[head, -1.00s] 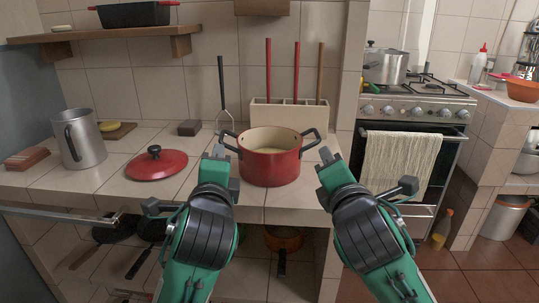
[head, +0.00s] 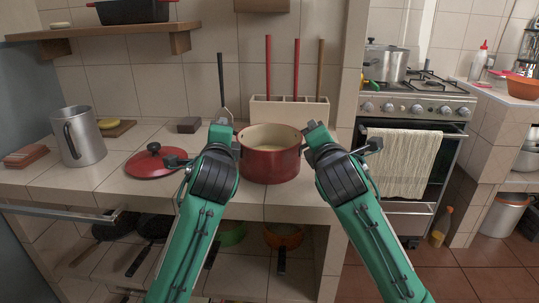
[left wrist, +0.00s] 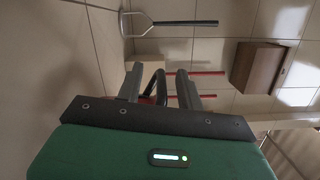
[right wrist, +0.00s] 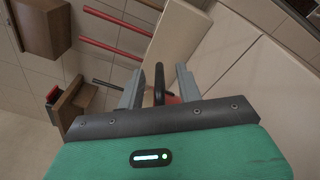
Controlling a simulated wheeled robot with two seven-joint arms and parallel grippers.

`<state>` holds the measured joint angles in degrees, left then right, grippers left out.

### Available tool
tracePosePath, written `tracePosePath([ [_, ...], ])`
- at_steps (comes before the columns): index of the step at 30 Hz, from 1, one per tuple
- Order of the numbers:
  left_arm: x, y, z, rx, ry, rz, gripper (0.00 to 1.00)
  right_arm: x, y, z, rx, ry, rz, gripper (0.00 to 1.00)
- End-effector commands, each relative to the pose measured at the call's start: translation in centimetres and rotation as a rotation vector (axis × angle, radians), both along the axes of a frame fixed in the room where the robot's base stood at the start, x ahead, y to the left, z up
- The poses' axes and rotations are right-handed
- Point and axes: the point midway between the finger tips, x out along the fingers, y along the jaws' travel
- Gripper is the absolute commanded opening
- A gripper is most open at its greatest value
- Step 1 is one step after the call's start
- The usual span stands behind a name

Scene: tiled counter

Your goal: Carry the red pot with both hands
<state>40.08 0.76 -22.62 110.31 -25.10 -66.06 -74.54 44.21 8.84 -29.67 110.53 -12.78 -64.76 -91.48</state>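The red pot (head: 270,166) stands upright on the tiled counter (head: 245,200), uncovered, with pale contents inside. My left gripper (head: 222,132) is at the pot's left handle. In the left wrist view the dark handle (left wrist: 154,80) lies between its two fingers, with gaps on both sides. My right gripper (head: 317,134) is at the pot's right handle. In the right wrist view that handle (right wrist: 159,82) stands between open fingers, also with gaps. In the head view both handles are mostly hidden by the grippers.
The red lid (head: 148,165) lies on the counter left of the pot, close to my left wrist. A cream utensil block (head: 290,112) stands behind the pot. A metal pitcher (head: 82,140) is at the left. A stove (head: 415,103) stands at the right.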

Motion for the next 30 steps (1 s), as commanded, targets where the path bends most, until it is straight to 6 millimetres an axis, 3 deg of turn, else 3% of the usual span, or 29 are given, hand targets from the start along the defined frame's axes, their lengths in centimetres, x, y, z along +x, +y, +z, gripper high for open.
tracePosePath([
  [12,0.76,0.09,-0.02,-0.001,0.001,0.000,0.38,0.77,0.07,0.02,0.000,-0.001,0.001,0.36],
  [13,0.77,0.09,-0.01,-0.001,0.000,0.000,0.36,0.77,0.07,0.02,0.000,-0.001,0.001,0.34],
  [18,0.76,0.09,-0.01,-0.001,0.000,0.000,0.02,0.76,0.07,0.02,0.000,-0.001,0.001,0.00],
  [30,0.72,0.09,0.11,-0.002,-0.001,0.000,0.00,0.74,0.06,0.09,-0.001,-0.002,0.001,0.00],
])
